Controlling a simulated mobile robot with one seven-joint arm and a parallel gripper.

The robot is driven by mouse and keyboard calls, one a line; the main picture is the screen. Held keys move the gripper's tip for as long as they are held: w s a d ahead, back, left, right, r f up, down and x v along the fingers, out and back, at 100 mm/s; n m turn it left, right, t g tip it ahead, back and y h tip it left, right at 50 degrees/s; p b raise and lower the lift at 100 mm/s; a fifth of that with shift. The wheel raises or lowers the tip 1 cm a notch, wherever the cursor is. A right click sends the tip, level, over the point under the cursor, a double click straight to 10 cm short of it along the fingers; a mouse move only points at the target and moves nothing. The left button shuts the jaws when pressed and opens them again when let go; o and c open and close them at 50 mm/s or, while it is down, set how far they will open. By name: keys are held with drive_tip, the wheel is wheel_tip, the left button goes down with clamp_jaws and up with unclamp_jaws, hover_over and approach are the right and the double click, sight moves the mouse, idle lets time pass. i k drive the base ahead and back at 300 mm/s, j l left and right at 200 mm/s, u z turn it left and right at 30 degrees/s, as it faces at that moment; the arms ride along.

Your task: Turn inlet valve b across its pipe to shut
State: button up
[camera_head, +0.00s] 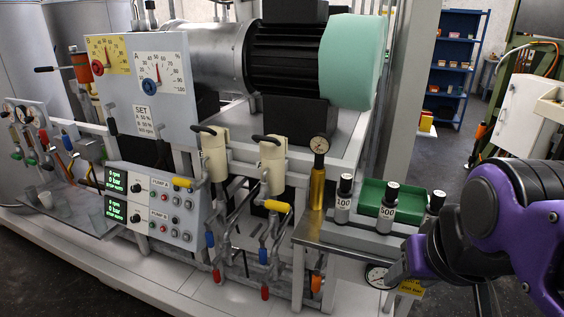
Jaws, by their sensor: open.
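I cannot read a label that marks inlet valve b. Several coloured valve handles sit on the grey pipes at the front of the skid: a yellow handle (278,206) lying nearly level, a blue handle (210,240) and a second blue handle (262,256) hanging down, a red handle (216,276) and another red handle (265,293) low down, and an orange handle (316,283). Another yellow handle (182,182) is beside the pump panel. My gripper (396,268) is at the lower right, open, apart from these handles; its fingertips are not clear.
A metal bench (330,233) with a brass gauge cylinder (317,185), weights (388,205) and a green tray (405,200) stands between my arm and the pipes. A round gauge (377,276) is near my gripper. Two cream cylinders (271,165) rise above the pipes.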

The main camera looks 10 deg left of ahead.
sight(210, 239)
drive_tip(key=i+j+z, duration=0.15)
drive_tip(key=j, duration=0.25)
drive_tip(key=j+z, duration=0.2)
drive_tip(key=j, duration=0.2)
drive_tip(key=i+j+z, duration=0.1)
drive_tip(key=j, duration=1.6)
drive_tip(key=i+z, duration=0.05)
drive_tip(key=i, duration=0.05)
